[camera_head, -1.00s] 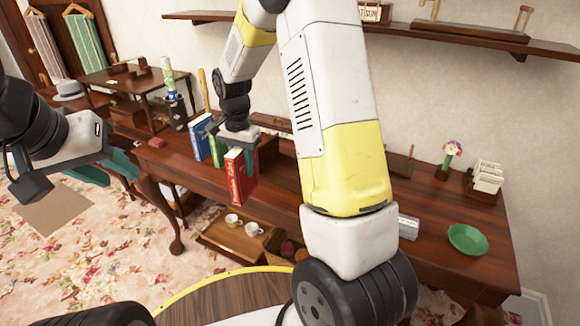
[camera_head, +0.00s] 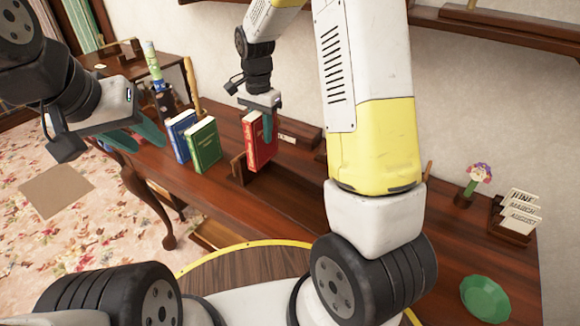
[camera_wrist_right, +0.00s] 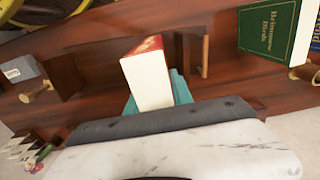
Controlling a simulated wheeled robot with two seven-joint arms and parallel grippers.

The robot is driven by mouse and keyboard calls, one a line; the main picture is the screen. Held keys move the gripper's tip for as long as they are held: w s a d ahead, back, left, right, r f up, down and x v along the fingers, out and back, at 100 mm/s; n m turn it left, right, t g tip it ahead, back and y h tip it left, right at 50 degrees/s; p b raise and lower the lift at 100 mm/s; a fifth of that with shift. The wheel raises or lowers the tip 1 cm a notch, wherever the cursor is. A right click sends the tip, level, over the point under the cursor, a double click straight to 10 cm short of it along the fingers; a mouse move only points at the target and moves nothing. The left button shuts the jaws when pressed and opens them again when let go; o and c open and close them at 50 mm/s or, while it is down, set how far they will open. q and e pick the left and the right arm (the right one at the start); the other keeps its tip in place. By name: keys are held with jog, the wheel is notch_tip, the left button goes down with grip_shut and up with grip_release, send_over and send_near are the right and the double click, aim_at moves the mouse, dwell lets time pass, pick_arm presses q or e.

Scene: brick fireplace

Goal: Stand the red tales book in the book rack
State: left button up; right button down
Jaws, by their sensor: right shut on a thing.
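The red book (camera_head: 257,142) is upright at the wooden book rack, just right of the rack's near end panel (camera_head: 238,169). My right gripper (camera_head: 267,127) is shut on its upper part from above. In the right wrist view, the book's pale page edge (camera_wrist_right: 149,80) shows between the teal fingers, with rack end panels (camera_wrist_right: 196,55) to either side. I cannot tell whether the book's bottom touches the rack. My left gripper (camera_head: 137,136) is empty, its teal fingers apart, over the left side of the desk.
A green book (camera_head: 204,146) and a blue book (camera_head: 181,134) stand left of the rack. At right are a calendar card holder (camera_head: 513,232), a flower ornament (camera_head: 476,178) and a green dish (camera_head: 486,298).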

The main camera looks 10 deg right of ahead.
aim_at(265, 158)
jog(key=f, duration=0.6)
jog(key=shift+w+d, duration=0.2)
jog(key=shift+f, duration=1.95)
jog(key=c, duration=1.1)
grip_release()
jog(key=shift+f, duration=0.15)
